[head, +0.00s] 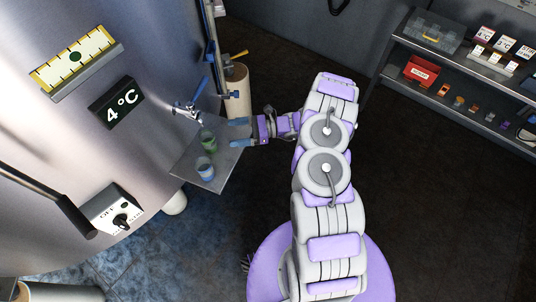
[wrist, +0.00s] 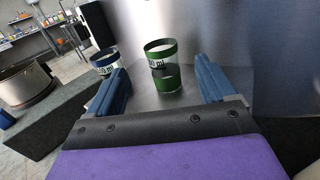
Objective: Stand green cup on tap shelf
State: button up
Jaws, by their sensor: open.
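The green cup (head: 208,142) stands upright on the metal tap shelf (head: 228,160), below the tap (head: 188,110) on the tank. A blue cup (head: 205,168) stands on the shelf nearer its front left edge. My gripper (head: 238,132) is open and empty, just right of the green cup in the head view, with its fingers pointing at it. In the wrist view the green cup (wrist: 161,58) shows ahead, between the two blue fingers and apart from them. The blue cup (wrist: 105,62) is beyond the left finger there.
The tank wall with a 4°C sign (head: 117,103) rises behind the shelf. A blue-handled valve pipe (head: 213,50) stands behind my gripper. A rack (head: 465,70) with boxes stands at the far right. The dark floor between is clear.

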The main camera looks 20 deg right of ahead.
jog(key=s+a+r+n+g+h, duration=0.25)
jog(key=s+r+n, duration=0.2)
jog(key=r, duration=0.25)
jog(key=s+a+r+n+g+h, duration=0.1)
jog(key=s+a+r+n+g, duration=0.3)
jog(key=r, duration=0.3)
jog(key=s+a+r+n+g+h, duration=0.2)
jog(key=s+r+n+g, duration=0.1)
jog(key=s+r, duration=0.3)
jog(key=s+d+r+n+t+h, duration=0.1)
jog(key=s+d+r+n+h, duration=0.1)
jog(key=s, duration=0.5)
jog(key=s+d+r+n+t+h, duration=0.1)
jog(key=s+d+r+n+h, duration=0.2)
jog(key=s+d+h, duration=0.3)
jog(key=s+d+r+n+t+h, duration=0.2)
jog(key=s+d+n+h, duration=0.2)
jog(key=s, duration=0.6)
jog(key=shift+d+r, duration=0.4)
jog(key=shift+d, duration=0.2)
